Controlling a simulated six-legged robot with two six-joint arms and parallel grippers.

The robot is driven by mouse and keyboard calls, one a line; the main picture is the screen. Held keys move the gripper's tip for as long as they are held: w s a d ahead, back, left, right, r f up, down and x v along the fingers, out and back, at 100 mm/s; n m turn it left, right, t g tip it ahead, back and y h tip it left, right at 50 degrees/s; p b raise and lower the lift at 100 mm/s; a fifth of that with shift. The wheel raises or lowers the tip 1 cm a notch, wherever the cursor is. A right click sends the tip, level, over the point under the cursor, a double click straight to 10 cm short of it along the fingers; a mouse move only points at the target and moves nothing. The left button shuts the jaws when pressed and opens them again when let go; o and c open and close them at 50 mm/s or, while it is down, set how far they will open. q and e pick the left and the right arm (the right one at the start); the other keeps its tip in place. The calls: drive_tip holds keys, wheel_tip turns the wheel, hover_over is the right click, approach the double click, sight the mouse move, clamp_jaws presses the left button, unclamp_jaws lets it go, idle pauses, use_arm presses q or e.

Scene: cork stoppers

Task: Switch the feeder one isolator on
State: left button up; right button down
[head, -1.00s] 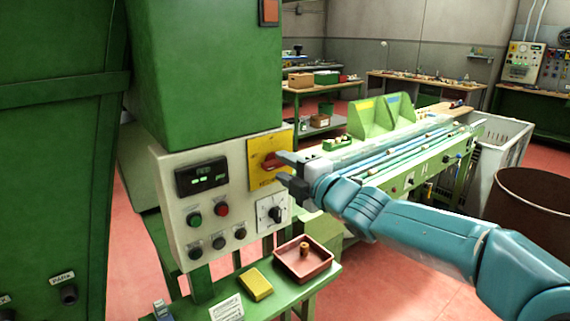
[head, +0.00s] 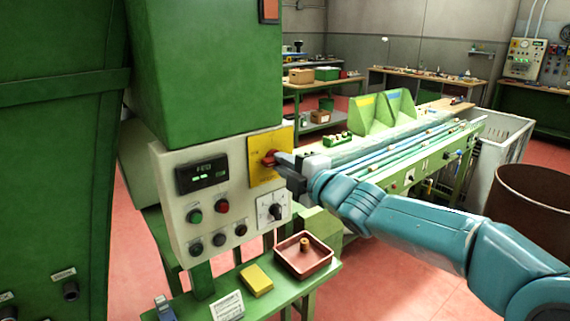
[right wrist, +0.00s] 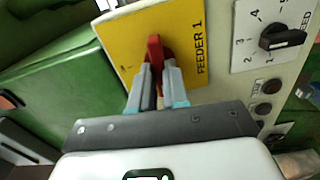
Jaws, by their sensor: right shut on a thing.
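The feeder one isolator is a red rotary handle (head: 269,158) on a yellow plate (head: 259,172) at the upper right of the grey control panel. In the right wrist view the plate (right wrist: 188,22) reads "FEEDER 1", and the red handle (right wrist: 154,48) stands between the fingertips. My right gripper (head: 277,161) reaches in from the right and is shut on the handle; it also shows in the right wrist view (right wrist: 155,68). The fingers partly hide the handle and its markings. My left gripper is not in view.
The control panel (head: 180,225) also carries a lit display (head: 202,174), several buttons and a black speed knob (head: 275,211) just below the plate. A green shelf below holds a red tray (head: 282,266) with a cork and a yellow block (head: 256,280). A conveyor stands behind my right arm.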

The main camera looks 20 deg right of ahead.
drive_tip(key=shift+f+m+p, duration=0.1)
drive_tip(key=shift+m+p, duration=2.75)
drive_tip(key=shift+m, duration=5.65)
drive_tip(key=shift+f, duration=0.1)
drive_tip(key=c, duration=1.2)
unclamp_jaws()
drive_tip(key=shift+o, duration=0.4)
